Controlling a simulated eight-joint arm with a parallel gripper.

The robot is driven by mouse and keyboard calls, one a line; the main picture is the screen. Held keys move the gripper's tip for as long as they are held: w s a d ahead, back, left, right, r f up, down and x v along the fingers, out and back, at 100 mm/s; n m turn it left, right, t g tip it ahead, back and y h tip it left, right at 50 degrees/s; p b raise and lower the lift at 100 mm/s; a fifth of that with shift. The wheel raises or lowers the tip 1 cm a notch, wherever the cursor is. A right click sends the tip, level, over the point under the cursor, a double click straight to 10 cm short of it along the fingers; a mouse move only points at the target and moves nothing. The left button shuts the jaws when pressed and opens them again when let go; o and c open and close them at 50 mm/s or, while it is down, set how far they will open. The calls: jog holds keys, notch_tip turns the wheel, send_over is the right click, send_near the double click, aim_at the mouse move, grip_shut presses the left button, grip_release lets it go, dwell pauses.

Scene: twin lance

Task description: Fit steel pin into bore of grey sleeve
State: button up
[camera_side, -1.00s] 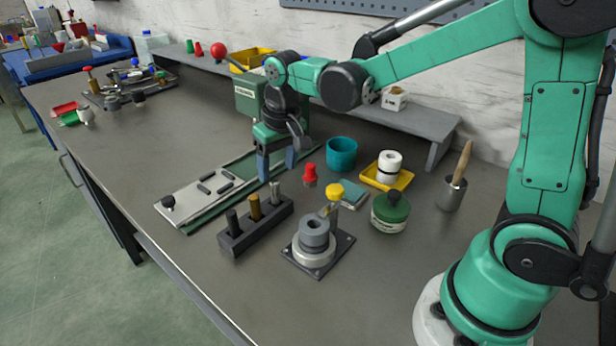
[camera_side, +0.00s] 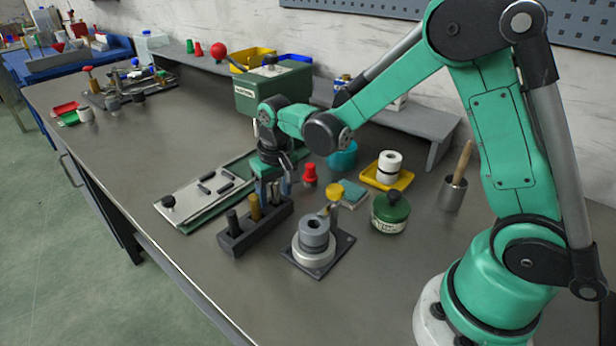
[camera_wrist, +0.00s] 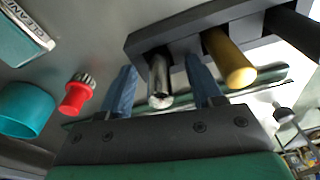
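The steel pin (camera_wrist: 160,82) stands in the dark rack (camera_side: 233,243), in the slot beside a brass pin (camera_wrist: 231,60). My gripper (camera_wrist: 163,85) is open. Its two blue fingers are on either side of the steel pin, with a gap visible on each side in the wrist view. In the side view my gripper (camera_side: 273,190) is low over the right end of the rack and partly hides the pin. The grey sleeve (camera_side: 314,232) stands upright on a dark square base plate (camera_side: 328,262), its bore facing up, to the right of the rack.
A yellow-topped post (camera_side: 334,193) rises close behind the sleeve. A red knob-like piece (camera_side: 310,175), a teal cup (camera_side: 343,158), a green pot (camera_side: 390,213) and a yellow tray (camera_side: 403,183) stand nearby. A flat plate (camera_side: 195,205) lies left of the rack. The front of the bench is clear.

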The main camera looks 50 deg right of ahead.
grip_shut()
notch_tip(320, 180, up, 19)
notch_tip(320, 180, down, 3)
jog(key=s+n, duration=0.2)
jog(key=s, duration=0.1)
jog(key=s+d+r+m, duration=0.2)
jog(key=s+d+r, duration=0.1)
jog(key=d, duration=0.4)
jog(key=f, duration=1.4)
jog(key=shift+s+f, duration=0.2)
jog(key=shift+f, duration=2.45)
